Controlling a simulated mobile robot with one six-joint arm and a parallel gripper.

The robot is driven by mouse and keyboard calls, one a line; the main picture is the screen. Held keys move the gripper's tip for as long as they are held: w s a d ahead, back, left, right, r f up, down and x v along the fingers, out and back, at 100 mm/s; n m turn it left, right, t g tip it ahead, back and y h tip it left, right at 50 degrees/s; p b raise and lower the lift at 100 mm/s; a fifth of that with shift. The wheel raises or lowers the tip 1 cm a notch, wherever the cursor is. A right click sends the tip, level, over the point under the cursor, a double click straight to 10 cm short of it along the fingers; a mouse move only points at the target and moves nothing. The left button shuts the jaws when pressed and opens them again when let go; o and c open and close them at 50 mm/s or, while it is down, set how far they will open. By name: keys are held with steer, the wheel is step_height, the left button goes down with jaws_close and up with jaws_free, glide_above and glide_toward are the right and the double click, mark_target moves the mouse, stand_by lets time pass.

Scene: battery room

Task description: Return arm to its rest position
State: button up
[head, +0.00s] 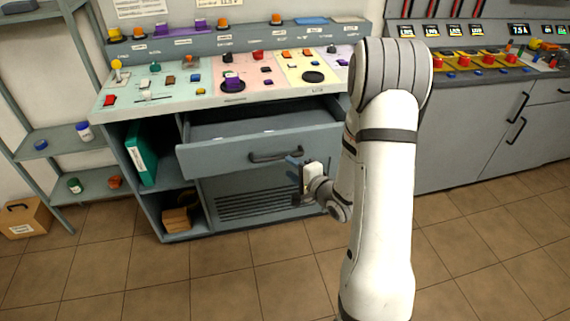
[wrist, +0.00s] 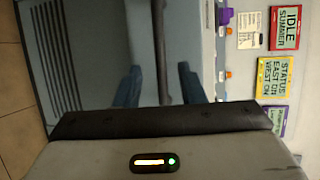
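My gripper (head: 294,160) is in front of the console's drawer, near the right end of the drawer's dark handle (head: 262,157). In the wrist view, my gripper (wrist: 160,86) shows two blue fingers spread apart. The dark handle bar (wrist: 162,45) shows between them, and neither finger appears to touch it. The drawer (head: 215,157) is pulled out, and part of its inside shows. My white arm stands to the right of the gripper in the head view and hides part of the console.
The console's sloped top (head: 225,75) carries many buttons and knobs. A metal rack (head: 60,145) is at left, with a cardboard box (head: 25,218) on the floor. Grey cabinets (head: 460,140) are at right. The tiled floor in front is clear.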

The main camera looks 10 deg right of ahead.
steer(key=shift+s+d, duration=0.1)
steer(key=shift+s, duration=0.25)
steer(key=shift+r, duration=0.1)
steer(key=s+d+r+n+g+h+p, duration=0.1)
steer(key=s+r+n+g+h+p, duration=0.1)
steer(key=s+r+n+g+h, duration=0.3)
steer(key=s+d+r+n+g+h+p, duration=0.1)
steer(key=s+d+r+n+h+p, duration=0.15)
steer(key=r, duration=0.55)
steer(key=s+a+r+n+g+p, duration=0.1)
steer(key=s+a+r+n+g, duration=0.2)
steer(key=s, duration=0.6)
steer(key=s+a+r+n+g+y+p, duration=0.1)
steer(key=s+a+r+n+g, duration=0.2)
steer(key=s, duration=0.6)
step_height(320, 180, up, 2)
steer(key=shift+s+a+r+n+p, duration=0.1)
steer(key=shift+s+a+n+p, duration=0.1)
steer(key=shift+n+p, duration=0.25)
